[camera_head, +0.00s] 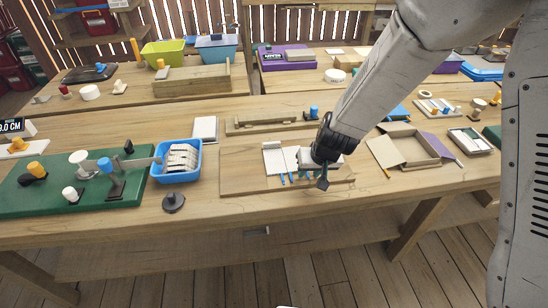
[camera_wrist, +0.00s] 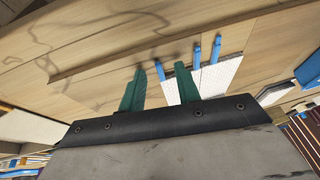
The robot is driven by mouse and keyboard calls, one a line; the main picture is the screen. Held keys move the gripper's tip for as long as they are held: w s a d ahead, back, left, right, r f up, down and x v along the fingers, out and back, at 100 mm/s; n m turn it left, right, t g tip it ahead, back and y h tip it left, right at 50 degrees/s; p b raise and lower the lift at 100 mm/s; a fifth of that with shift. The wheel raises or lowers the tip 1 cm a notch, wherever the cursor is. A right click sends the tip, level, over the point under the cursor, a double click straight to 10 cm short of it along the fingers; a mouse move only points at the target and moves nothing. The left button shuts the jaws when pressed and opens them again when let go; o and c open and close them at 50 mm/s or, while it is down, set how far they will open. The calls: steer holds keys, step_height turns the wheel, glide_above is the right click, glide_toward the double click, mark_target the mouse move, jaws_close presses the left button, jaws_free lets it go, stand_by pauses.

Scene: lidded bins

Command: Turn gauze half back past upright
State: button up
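One white panel (camera_head: 272,160) lies at the left, and another white part (camera_head: 320,160) is partly hidden by my gripper (camera_head: 322,180). I cannot tell which panel is the gauze half. In the wrist view, a white, finely textured panel (camera_wrist: 222,76) with blue tabs (camera_wrist: 195,52) is just behind and right of the fingers. My gripper (camera_wrist: 159,78) is open, its green fingers apart. A blue tab shows between them; contact cannot be told.
A blue tub (camera_head: 178,176) with white pieces and a green board (camera_head: 40,200) with fittings stand to the left. An open cardboard-coloured box (camera_head: 408,150) is close on the right. A wooden rail (camera_head: 270,124) lies behind. The bench front edge is near.

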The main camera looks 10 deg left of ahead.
steer(key=shift+s, duration=0.1)
steer(key=shift+s+d+r, duration=0.25)
steer(key=shift+s+r, duration=0.05)
steer(key=shift+s, duration=0.4)
steer(key=shift+s+d+r, duration=0.25)
steer(key=shift+s+r, duration=0.1)
steer(key=shift+s, duration=0.4)
steer(key=shift+s+d+r, duration=0.25)
steer(key=shift+s+r, duration=0.05)
steer(key=shift+s, duration=0.4)
steer(key=s+r, duration=0.1)
steer(key=r, duration=0.1)
steer(key=s+r, duration=0.2)
steer(key=shift+d, duration=0.4)
